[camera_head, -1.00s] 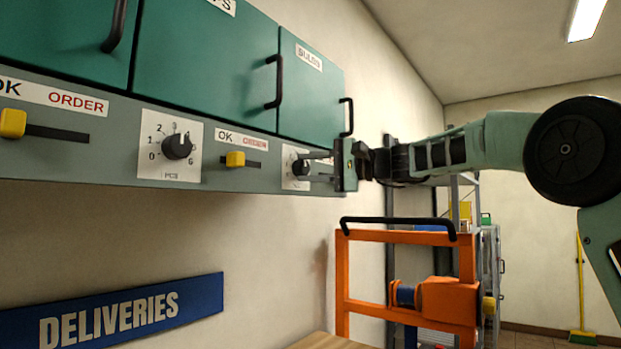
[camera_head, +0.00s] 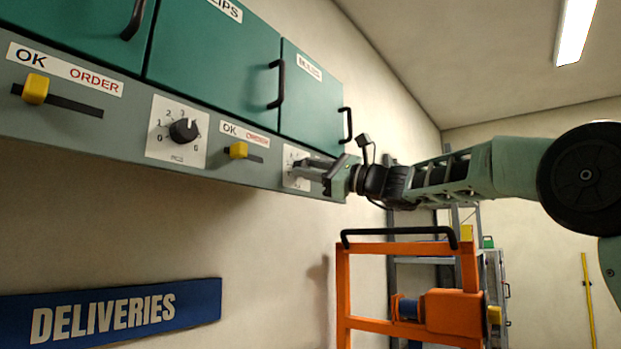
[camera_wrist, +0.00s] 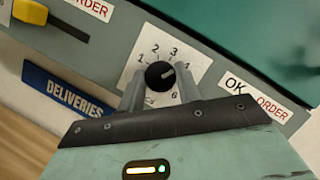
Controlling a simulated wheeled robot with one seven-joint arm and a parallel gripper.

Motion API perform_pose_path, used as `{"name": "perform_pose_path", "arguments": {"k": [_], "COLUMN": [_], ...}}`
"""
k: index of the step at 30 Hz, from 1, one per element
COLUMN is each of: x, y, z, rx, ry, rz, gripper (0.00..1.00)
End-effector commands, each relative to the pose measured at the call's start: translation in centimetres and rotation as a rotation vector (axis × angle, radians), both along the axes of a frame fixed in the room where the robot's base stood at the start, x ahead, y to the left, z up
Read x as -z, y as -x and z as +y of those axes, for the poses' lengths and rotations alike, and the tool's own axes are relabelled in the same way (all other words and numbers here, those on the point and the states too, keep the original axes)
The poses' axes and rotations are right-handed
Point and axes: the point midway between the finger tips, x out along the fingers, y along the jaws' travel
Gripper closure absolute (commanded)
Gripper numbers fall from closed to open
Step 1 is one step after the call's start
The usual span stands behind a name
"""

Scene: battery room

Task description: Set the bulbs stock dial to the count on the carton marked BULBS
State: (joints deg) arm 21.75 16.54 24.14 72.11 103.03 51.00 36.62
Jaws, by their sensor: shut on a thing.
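In the wrist view a black round dial knob (camera_wrist: 158,76) sits on a white number plate (camera_wrist: 137,60); the numerals 1 to 4 and a 6 show, the rest is covered. The knob's pale mark points up and right, roughly toward the 4. My gripper (camera_wrist: 158,88) is shut on the knob, one finger at each side. In the head view my gripper (camera_head: 303,169) is at the rightmost number plate (camera_head: 289,164) under the right cabinet door and hides most of that dial. The label (camera_head: 309,67) on that door is hard to read. I see no carton marked BULBS.
Left along the panel are a second dial (camera_head: 184,130) and yellow OK/ORDER sliders (camera_head: 238,150) (camera_head: 35,89). Dark door handles (camera_head: 346,125) stick out above. A blue DELIVERIES sign (camera_head: 120,312) hangs below. An orange frame (camera_head: 343,290) stands below my arm.

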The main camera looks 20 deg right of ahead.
Motion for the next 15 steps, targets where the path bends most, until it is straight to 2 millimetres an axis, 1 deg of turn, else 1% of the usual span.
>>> {"name": "perform_pose_path", "arguments": {"k": [1, 7, 15], "x": [0.41, 0.33, 0.24], "y": [-0.07, -0.07, -0.08], "z": [-0.12, -0.07, -0.07], "rx": [0.003, 0.003, 0.004], "ry": [-0.019, -0.079, -0.107], "rz": [0.015, 0.061, 0.082], "gripper": [0.89, 0.89, 0.89]}}
